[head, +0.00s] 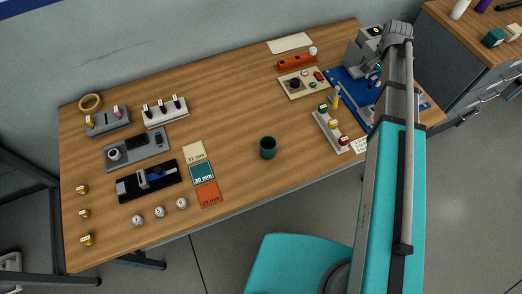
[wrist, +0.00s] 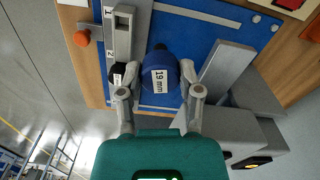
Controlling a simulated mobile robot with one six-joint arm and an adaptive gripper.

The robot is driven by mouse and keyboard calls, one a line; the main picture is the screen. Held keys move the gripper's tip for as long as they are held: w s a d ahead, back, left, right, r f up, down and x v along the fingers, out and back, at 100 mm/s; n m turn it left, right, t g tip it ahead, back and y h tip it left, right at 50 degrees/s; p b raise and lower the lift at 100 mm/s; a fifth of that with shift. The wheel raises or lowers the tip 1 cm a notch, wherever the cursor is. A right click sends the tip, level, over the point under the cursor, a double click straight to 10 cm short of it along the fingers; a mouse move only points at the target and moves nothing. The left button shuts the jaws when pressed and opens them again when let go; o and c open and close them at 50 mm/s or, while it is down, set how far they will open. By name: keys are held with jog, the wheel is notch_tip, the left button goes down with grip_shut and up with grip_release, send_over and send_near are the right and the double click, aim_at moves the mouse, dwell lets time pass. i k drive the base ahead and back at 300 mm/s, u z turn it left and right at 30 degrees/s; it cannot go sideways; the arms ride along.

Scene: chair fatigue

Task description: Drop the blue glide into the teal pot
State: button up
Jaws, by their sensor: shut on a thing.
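The blue glide (wrist: 160,75), with a white "19 mm" label and a dark tip, sits between the two fingers of my gripper (wrist: 160,92) in the wrist view. The fingers are shut on its sides. It is over a blue board (wrist: 205,42); I cannot tell if it touches the board. In the head view my gripper (head: 375,74) is at the blue board at the table's right end, partly hidden by my arm. The teal pot (head: 267,148) stands upright near the table's middle front, well to the left of my gripper.
A grey rack (head: 331,131) with several coloured pieces stands between the pot and the blue board. A beige panel (head: 303,83) and orange block (head: 297,62) lie behind. Size cards (head: 202,173) lie left of the pot. Bare tabletop surrounds the pot.

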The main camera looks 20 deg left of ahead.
aim_at(266, 154)
jog(key=z, duration=0.05)
jog(key=i, duration=0.15)
jog(key=u, duration=2.7)
jog(key=k, duration=0.5)
jog(key=z, duration=0.3)
